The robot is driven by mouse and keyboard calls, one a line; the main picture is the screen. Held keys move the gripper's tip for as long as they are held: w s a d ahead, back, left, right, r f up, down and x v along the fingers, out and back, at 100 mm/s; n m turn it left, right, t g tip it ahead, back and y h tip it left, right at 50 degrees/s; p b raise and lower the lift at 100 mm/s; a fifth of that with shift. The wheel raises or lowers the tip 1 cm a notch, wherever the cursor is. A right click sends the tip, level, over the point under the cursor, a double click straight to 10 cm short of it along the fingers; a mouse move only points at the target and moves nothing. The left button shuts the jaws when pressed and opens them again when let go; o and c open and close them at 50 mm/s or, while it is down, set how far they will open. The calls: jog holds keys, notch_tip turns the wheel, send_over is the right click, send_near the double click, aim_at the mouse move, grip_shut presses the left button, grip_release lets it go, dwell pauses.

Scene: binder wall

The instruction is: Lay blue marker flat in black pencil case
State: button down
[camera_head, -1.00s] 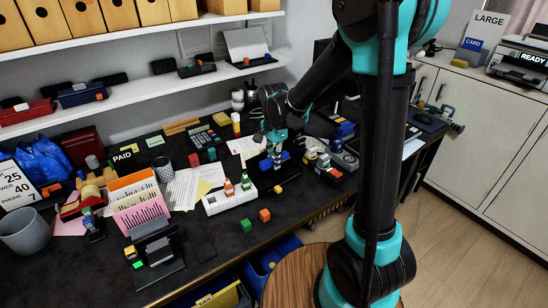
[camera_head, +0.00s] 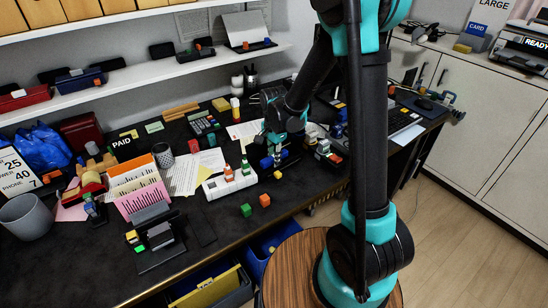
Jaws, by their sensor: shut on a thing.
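My gripper (camera_head: 274,143) is low over the dark desk, behind the white tray's right end. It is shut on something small. Blue pieces (camera_head: 268,162) show right under its fingers; the blue marker seems to be among them, but its outline is too small to make out. An open black case (camera_head: 195,56) stands on the lower wall shelf, with small coloured blocks at it; it looks like the black pencil case. It is up and to the left of my gripper, well apart from it.
A white tray (camera_head: 229,181) with small bottles, an orange-and-pink file holder (camera_head: 140,195) and loose blocks crowd the desk.

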jog(key=shift+r, duration=0.1)
jog(key=shift+r, duration=2.9)
jog(key=shift+f, duration=0.1)
jog(key=shift+f, duration=2.15)
jog(key=shift+r, duration=0.5)
jog(key=shift+r, duration=0.1)
jog(key=shift+r, duration=2.9)
